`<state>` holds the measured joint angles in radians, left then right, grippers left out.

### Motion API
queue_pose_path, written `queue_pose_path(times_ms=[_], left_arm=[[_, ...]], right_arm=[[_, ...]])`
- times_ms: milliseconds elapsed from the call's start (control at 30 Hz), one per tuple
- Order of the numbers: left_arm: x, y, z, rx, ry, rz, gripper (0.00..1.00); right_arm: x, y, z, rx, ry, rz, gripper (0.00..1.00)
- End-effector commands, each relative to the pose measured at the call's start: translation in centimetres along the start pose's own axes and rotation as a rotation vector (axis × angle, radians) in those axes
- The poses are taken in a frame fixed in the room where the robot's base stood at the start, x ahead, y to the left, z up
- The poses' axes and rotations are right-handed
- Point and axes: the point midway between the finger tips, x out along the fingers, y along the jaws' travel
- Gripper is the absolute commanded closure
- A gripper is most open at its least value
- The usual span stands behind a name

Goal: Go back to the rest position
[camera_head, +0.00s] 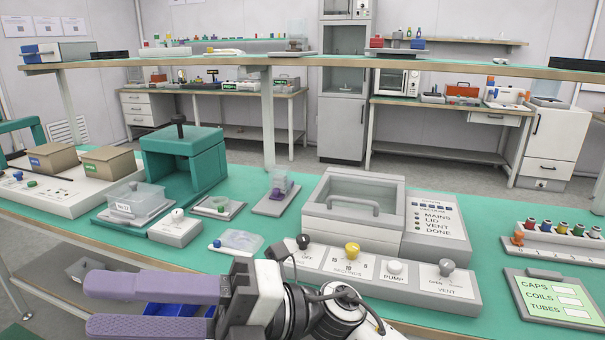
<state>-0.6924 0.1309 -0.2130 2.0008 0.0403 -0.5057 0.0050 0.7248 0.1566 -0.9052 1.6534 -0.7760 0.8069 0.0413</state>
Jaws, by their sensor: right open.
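My right gripper (95,306) is at the lower left of the head view, in front of the bench's front edge. Its two long purple fingers point left and are spread apart, with nothing visible between them. The wrist and cables behind it cover part of the bench edge and the grey control panel's front. My left gripper does not show. The grey lidded chamber (350,202) stands on the green bench top beyond my right gripper, with its lid down. The control panel (379,275) with several knobs lies in front of it.
A teal press (183,160), two cardboard boxes (108,166), and a clear-lidded box (134,203) stand at the left. A rack of coloured caps (556,237) and a labelled tray (556,300) are at the right. A blue bin (168,309) shows below the bench edge, partly behind the fingers.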

Motion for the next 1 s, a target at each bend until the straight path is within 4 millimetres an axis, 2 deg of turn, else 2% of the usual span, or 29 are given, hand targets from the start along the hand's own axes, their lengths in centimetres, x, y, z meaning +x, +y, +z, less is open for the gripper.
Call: queue_pose_path(times_ms=[67,133,233,333,433,500,567,667,700,800,900,1000], left_arm=[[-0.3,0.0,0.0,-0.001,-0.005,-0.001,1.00],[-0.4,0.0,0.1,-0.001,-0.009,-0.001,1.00],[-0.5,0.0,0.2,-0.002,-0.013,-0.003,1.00],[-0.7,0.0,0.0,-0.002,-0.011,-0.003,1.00],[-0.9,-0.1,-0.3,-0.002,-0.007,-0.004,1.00],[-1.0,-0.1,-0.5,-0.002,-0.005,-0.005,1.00],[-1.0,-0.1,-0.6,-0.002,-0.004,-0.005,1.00],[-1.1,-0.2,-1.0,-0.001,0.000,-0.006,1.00],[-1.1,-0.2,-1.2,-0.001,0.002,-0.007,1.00],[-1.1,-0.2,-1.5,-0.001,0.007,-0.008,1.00],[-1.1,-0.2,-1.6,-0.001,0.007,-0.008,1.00],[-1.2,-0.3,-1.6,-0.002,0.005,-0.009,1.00]], right_arm=[[-2.4,0.6,2.6,0.136,-0.204,0.138,0.55],[-5.5,0.2,5.0,0.255,-0.387,0.242,0.55],[-11.4,-2.0,7.5,0.435,-0.654,0.365,0.55],[-18.0,-5.9,8.1,0.617,-0.914,0.455,0.55],[-24.1,-10.4,6.8,0.785,-1.143,0.515,0.55],[-27.9,-13.8,4.9,0.898,-1.292,0.542,0.55],[-30.9,-16.5,2.6,0.991,-1.412,0.558,0.55],[-35.2,-20.8,-2.1,1.144,-1.601,0.574,0.55],[-36.7,-22.4,-4.3,1.204,-1.673,0.576,0.55],[-39.6,-25.6,-9.9,1.340,-1.834,0.574,0.55],[-41.4,-27.7,-14.9,1.449,-1.957,0.565,0.55],[-42.3,-28.9,-18.4,1.525,-2.039,0.556,0.55]])
